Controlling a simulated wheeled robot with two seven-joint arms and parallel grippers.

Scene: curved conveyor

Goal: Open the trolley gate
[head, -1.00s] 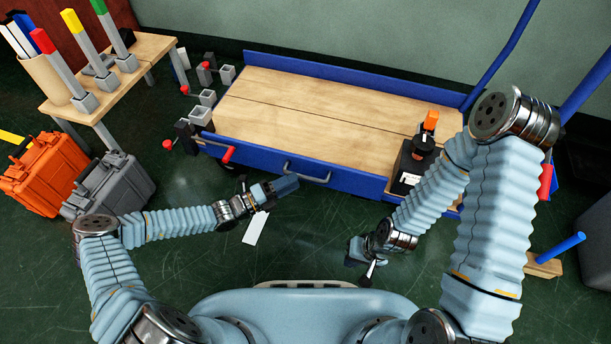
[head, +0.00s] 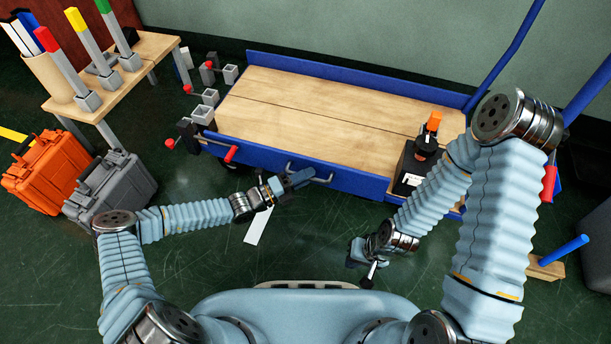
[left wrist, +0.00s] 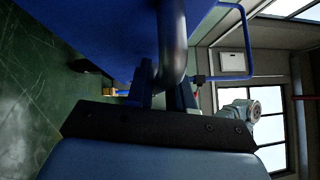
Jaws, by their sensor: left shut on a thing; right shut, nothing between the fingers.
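The trolley (head: 330,110) has a wooden deck and a blue front gate (head: 258,157) standing upright along its near side. A grey bar handle (head: 322,180) is fixed to the gate's outer face; it also shows in the left wrist view (left wrist: 172,45). My left gripper (head: 302,177) is shut on this handle, its fingers (left wrist: 165,88) on either side of the bar. A red-gripped latch lever (head: 231,154) sits at the gate's left end. My right gripper (head: 357,254) is shut and empty, low in front of the trolley.
A black device with an orange top (head: 420,155) stands on the deck's right end. Orange (head: 45,172) and grey (head: 112,188) cases stand on the floor at left, below a wooden table (head: 120,80). A white strip (head: 258,227) lies on the green floor, which is otherwise clear before the gate.

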